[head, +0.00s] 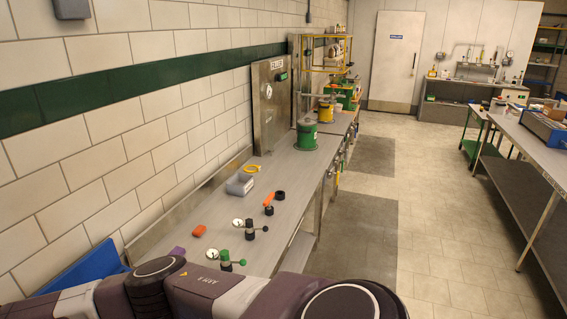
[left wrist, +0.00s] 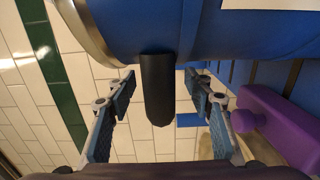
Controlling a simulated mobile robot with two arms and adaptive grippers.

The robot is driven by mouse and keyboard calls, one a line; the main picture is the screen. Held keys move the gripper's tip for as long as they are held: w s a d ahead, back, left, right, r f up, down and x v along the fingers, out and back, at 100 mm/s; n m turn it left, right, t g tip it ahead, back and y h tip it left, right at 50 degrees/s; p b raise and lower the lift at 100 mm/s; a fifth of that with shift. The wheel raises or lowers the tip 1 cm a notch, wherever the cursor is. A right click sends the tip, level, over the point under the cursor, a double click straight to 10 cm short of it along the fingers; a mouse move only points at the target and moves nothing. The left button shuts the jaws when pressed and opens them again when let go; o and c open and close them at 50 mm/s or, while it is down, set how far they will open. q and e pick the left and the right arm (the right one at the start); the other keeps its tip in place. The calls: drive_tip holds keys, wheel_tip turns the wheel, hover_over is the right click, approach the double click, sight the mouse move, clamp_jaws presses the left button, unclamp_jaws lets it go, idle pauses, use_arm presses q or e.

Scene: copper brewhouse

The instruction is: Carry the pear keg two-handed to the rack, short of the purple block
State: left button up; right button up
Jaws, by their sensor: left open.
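In the left wrist view a large blue keg (left wrist: 250,30) fills the top, with a steel rim at its left and a cut-off white label. I cannot read which keg it is. Its black handle (left wrist: 157,95) points down between the fingers of my left gripper (left wrist: 160,82), which is open, with gaps on both sides. A purple block (left wrist: 285,130) with a knob is to the right. A sliver of purple (head: 177,252) also shows in the head view behind my arm. The rack cannot be made out for certain. My right gripper is not in view.
The steel bench (head: 275,200) runs along the tiled wall. A blue surface (head: 85,272) lies at lower left. The aisle floor (head: 420,220) is clear.

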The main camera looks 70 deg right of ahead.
use_arm(q)
drive_tip(key=c, duration=0.4)
drive_tip(key=shift+o, duration=0.2)
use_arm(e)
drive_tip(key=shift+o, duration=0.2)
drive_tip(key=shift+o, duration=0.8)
use_arm(q)
drive_tip(key=shift+s, duration=0.1)
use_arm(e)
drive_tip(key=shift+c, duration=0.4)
use_arm(q)
drive_tip(key=s, duration=0.9)
drive_tip(key=shift+a, duration=0.15)
drive_tip(key=shift+w, duration=0.1)
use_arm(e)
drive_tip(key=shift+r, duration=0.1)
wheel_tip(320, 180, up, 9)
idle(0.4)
